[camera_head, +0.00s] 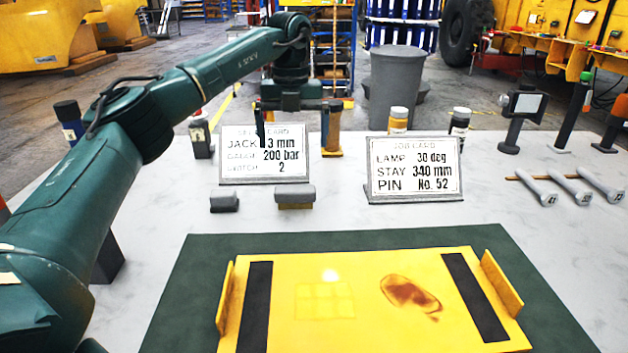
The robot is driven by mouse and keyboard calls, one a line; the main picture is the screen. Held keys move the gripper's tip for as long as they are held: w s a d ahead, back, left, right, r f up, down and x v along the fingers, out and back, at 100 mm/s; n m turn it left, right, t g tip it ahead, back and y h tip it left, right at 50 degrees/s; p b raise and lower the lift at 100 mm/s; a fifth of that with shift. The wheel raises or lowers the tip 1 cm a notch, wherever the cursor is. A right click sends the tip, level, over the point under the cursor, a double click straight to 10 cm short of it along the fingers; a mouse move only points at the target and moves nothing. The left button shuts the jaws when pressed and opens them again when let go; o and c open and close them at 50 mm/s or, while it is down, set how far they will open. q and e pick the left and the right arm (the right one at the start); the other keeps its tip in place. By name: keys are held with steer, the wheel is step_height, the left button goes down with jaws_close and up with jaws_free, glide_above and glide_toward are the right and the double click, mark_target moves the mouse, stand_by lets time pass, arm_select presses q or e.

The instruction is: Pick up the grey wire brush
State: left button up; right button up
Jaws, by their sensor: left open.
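My right gripper is not in view.
Two upright text cards, left (264,155) and right (414,167), stand behind the blocks. A yellow panel (360,325) with dark strips lies on a green mat (205,262) in front. Bottles (460,122) stand behind; grey bolt-like pieces (570,187) lie at right.

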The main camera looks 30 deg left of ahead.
mark_target(295, 188)
arm_select(q)
step_height(295, 188, down, 13)
steer(key=shift+s+b, duration=0.1)
steer(key=shift+b, duration=0.45)
steer(key=c, duration=0.9)
